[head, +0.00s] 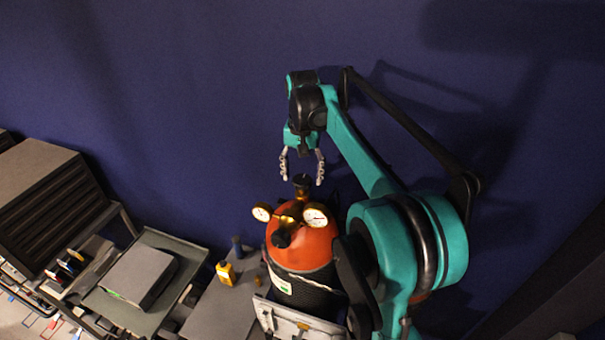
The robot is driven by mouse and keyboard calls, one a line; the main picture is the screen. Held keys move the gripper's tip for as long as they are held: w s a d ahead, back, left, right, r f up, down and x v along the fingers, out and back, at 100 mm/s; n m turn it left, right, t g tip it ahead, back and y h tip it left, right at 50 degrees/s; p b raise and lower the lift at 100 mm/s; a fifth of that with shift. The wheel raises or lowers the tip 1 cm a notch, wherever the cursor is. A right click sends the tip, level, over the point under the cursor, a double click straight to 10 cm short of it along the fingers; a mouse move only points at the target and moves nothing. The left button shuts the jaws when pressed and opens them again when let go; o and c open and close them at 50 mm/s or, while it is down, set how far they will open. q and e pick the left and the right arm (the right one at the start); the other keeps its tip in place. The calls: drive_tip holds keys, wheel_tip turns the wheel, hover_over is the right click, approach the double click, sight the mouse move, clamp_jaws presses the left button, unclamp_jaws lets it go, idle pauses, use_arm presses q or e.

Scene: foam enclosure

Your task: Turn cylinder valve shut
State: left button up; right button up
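An orange-topped gas cylinder (312,250) stands at the lower middle of the head view, with a dark net-like sleeve below. On top is a brass regulator with two round white gauges, a left one (262,212) and a right one (315,216). A dark valve knob (302,182) sits at the very top. The teal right arm comes in from the right. My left gripper is not in view.
A tray (160,240) with a grey box (138,275) and a drawer cabinet (45,200) are further left. A dark blue wall (180,90) is behind.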

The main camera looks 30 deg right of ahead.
sight(303, 178)
wheel_tip(303, 178, up, 12)
idle(0.6)
idle(0.5)
drive_tip(key=s+a+f+n+t, duration=0.4)
drive_tip(key=s+a+f, duration=0.4)
drive_tip(key=s+f, duration=0.2)
drive_tip(key=s+a+f+n+t, duration=0.35)
drive_tip(key=s+a+f, duration=0.35)
drive_tip(key=s+f, duration=0.3)
wheel_tip(303, 178, down, 34)
drive_tip(key=b, duration=3.3)
drive_tip(key=shift+w+a+f+n, duration=0.15)
drive_tip(key=shift+w+a+n, duration=0.05)
drive_tip(key=shift+n, duration=0.15)
